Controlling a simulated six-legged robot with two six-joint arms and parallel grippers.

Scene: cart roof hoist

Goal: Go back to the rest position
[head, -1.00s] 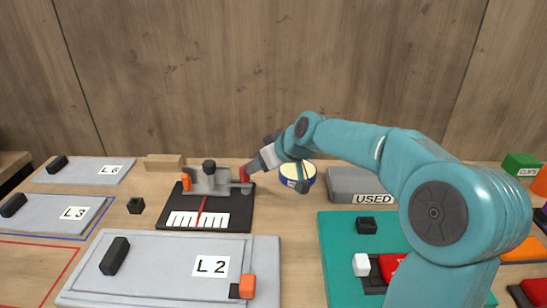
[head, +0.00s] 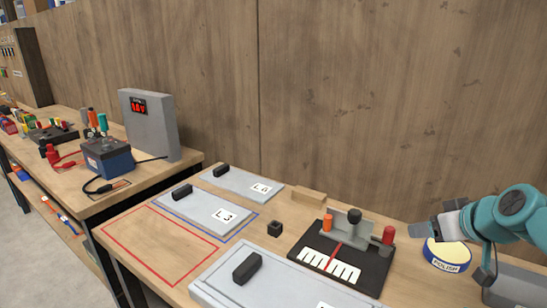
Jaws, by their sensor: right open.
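My right gripper (head: 431,224) is at the right of the head view, its arm coming in from the right edge. It is open, with nothing seen between its fingers. It is above and just right of the red-handled lever (head: 388,237) on a black panel (head: 370,268), apart from it in the picture. The panel also carries an orange handle (head: 327,223), a black knob (head: 354,215) and a white scale with a red pointer. My left gripper is not in view.
A round POLISH tin (head: 447,262) sits below my right wrist. Grey panels L6 (head: 235,180) and L3 (head: 215,210), a small black block (head: 274,229) and a wooden block (head: 309,196) lie on the bench. A red-outlined area is bare. A second bench stands left.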

